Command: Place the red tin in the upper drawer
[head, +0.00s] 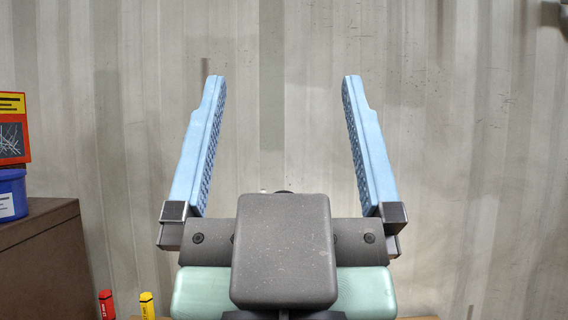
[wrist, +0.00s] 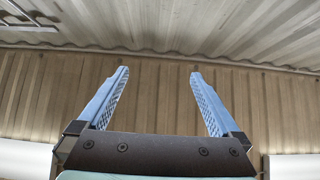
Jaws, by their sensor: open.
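My gripper (head: 282,130) is raised in the middle of the head view, with its two blue fingers wide apart and nothing between them. It also shows in the wrist view (wrist: 160,95), open and empty against the wall and ceiling. No tin that I can make out as the red tin is in either view. No drawer front is visible. A brown cabinet (head: 45,262) stands at the left edge of the head view; only its top and one side show, so I cannot tell whether it has drawers.
On the cabinet is a blue tub (head: 12,196) with a red and yellow box (head: 14,128) above it. A red object (head: 106,305) and a yellow one (head: 147,305) stand at the bottom left. A corrugated wall (head: 470,150) fills the background. The space around the fingers is clear.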

